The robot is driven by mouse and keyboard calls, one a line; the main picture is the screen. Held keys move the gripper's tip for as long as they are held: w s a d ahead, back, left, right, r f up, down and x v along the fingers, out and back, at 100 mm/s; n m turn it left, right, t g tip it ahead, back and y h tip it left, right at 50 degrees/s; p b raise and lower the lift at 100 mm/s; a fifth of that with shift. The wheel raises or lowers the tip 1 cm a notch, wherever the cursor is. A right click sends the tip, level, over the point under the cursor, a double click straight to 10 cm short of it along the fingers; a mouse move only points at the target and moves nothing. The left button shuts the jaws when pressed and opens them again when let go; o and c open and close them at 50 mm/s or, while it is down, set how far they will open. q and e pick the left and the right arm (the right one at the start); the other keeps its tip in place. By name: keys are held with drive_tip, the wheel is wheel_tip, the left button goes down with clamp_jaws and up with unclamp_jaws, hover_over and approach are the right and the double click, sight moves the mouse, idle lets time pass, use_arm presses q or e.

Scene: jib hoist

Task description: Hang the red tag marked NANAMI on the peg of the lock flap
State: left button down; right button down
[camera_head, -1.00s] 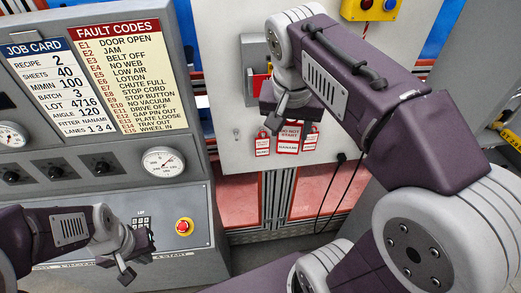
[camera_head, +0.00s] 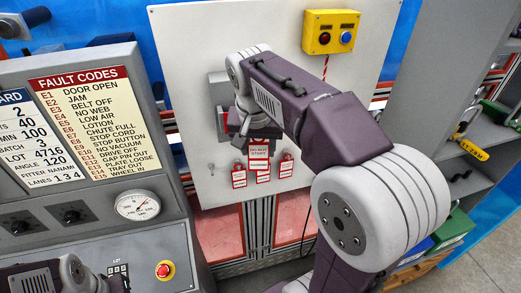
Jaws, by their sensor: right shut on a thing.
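My right gripper (camera_head: 246,132) is in front of the white panel, shut on a red-and-white tag (camera_head: 259,154) headed DO NOT START. The name on this tag is too small to read now. The held tag hangs just below the jaws and overlaps another red tag (camera_head: 263,177) behind it. A grey fitting (camera_head: 217,92) on the panel, apparently the lock flap's place, is mostly hidden behind my right wrist; its peg cannot be made out.
Two more red tags hang on the panel, one at the left (camera_head: 239,176) and one at the right (camera_head: 286,166). A yellow button box (camera_head: 331,32) is higher up. The control console (camera_head: 110,215) stands at the left, shelves (camera_head: 470,175) at the right.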

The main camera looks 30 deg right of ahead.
drive_tip(key=shift+w+d+f+p, duration=0.15)
drive_tip(key=shift+w+p, duration=0.1)
drive_tip(key=shift+w, duration=0.45)
drive_tip(key=shift+w+d+f+p, duration=0.15)
drive_tip(key=shift+w+p, duration=0.1)
drive_tip(key=shift+w, duration=0.4)
drive_tip(key=shift+w+d+p, duration=0.15)
drive_tip(key=shift+w+p, duration=0.1)
drive_tip(key=shift+w, duration=0.45)
drive_tip(key=c, duration=0.6)
unclamp_jaws()
drive_tip(key=shift+o, duration=0.2)
drive_tip(key=v, duration=0.9)
